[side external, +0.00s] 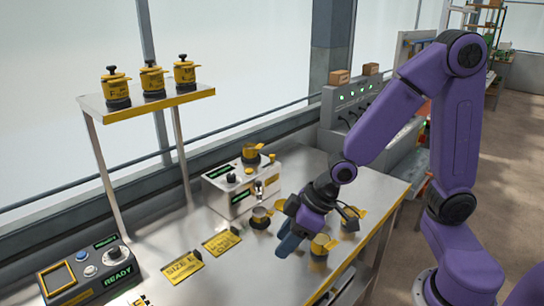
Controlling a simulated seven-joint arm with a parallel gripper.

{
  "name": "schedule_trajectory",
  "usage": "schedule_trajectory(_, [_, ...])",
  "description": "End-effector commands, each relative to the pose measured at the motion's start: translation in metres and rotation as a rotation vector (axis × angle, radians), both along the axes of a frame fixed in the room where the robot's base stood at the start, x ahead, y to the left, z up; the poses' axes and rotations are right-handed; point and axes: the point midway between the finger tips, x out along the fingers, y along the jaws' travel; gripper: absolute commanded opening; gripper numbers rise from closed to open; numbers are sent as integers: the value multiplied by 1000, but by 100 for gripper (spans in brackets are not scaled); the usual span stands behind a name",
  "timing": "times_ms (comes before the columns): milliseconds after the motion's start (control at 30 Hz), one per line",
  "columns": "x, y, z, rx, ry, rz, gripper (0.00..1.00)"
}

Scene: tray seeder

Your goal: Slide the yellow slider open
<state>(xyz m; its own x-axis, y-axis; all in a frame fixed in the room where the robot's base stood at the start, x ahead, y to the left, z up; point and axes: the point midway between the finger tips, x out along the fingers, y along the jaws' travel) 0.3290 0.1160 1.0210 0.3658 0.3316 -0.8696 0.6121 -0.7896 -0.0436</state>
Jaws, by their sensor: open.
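The white seeder box (231,200) stands on the steel bench with a yellow cup (251,150) on top and a dark knob. A small pale and yellow fitting (259,188) sits on its front face; it may be the yellow slider, but it is too small to tell whether it is open or shut. My gripper (287,243) points down over the bench, to the right and in front of the box, apart from it. It is open, with no object visible between its fingers.
Yellow label plates (182,266) lie on the bench. A control panel (90,272) reads READY at front left. A raised shelf (150,106) holds three yellow pots.

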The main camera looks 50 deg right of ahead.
Motion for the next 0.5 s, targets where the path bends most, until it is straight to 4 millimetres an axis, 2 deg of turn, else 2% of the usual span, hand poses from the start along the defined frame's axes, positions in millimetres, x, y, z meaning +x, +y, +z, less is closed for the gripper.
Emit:
schedule_trajectory(33, [20, -4, -7, 26, -32, -56, 46])
schedule_trajectory(100, [47, -11, -13, 69, -90, -125, 46])
schedule_trajectory(267, [103, -38, -26, 146, -236, -282, 46])
schedule_trajectory(400, [144, -75, -35, 194, -375, -415, 46])
schedule_trajectory(500, [167, -106, -41, 216, -482, -506, 46])
